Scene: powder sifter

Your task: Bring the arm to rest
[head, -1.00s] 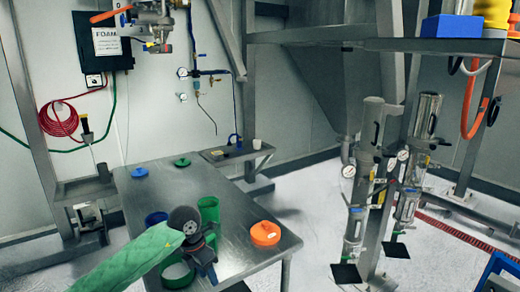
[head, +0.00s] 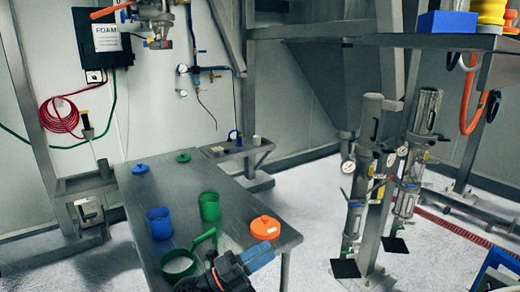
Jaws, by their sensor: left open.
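My left gripper (head: 236,268) shows at the bottom of the head view, dark with a blue part pointing up and right. It is open, and nothing shows held in it. It is in front of the table's near end, beside a green container (head: 166,252) with pale powder inside. That container has a green handle (head: 206,236) rising toward the upper right; part of it is hidden by the gripper. My right gripper is not in view.
The metal table (head: 229,232) also bears a blue cup (head: 159,224), a green cup (head: 209,207), an orange lid (head: 265,228), a blue lid (head: 140,169) and a green lid (head: 183,158). Metal cylinders on a stand (head: 365,165) are at right.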

